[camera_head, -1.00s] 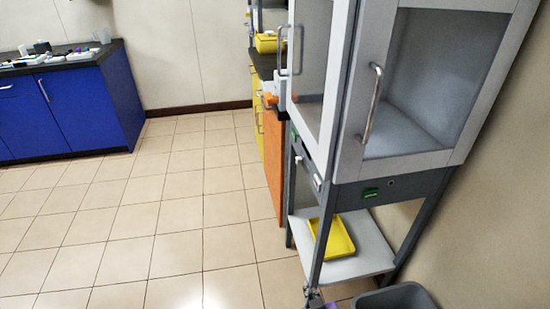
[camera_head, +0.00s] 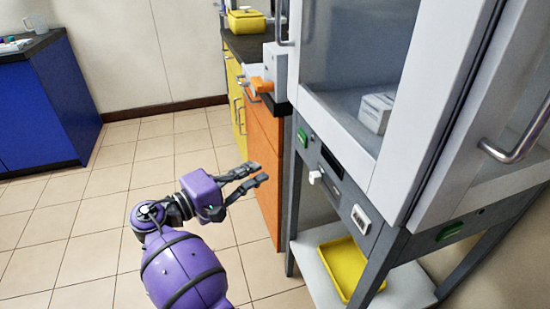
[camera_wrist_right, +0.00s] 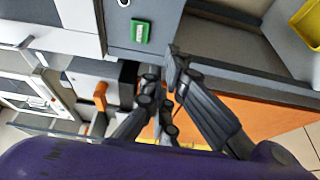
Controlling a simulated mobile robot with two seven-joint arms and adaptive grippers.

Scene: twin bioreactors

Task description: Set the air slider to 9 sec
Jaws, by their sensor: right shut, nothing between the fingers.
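A small white knob (camera_head: 315,177) sticks out of the grey front rail of the glass-fronted cabinet (camera_head: 390,190), beside a dark slot (camera_head: 331,161). I cannot tell for sure whether it is the air slider, and no seconds scale is readable. A white-framed switch or display (camera_head: 361,219) sits further right on the same rail. My right gripper (camera_head: 260,173) is shut and empty, left of the rail and apart from the knob, in front of the orange cupboard panel. In the right wrist view its fingers (camera_wrist_right: 166,85) point toward the rail. My left gripper is not in view.
A green label (camera_head: 302,138) marks the rail's left end; it also shows in the right wrist view (camera_wrist_right: 141,31). A yellow tray (camera_head: 345,268) lies on the shelf below. An orange-handled device (camera_head: 262,84) stands on the dark counter. Floor tiles at left are clear.

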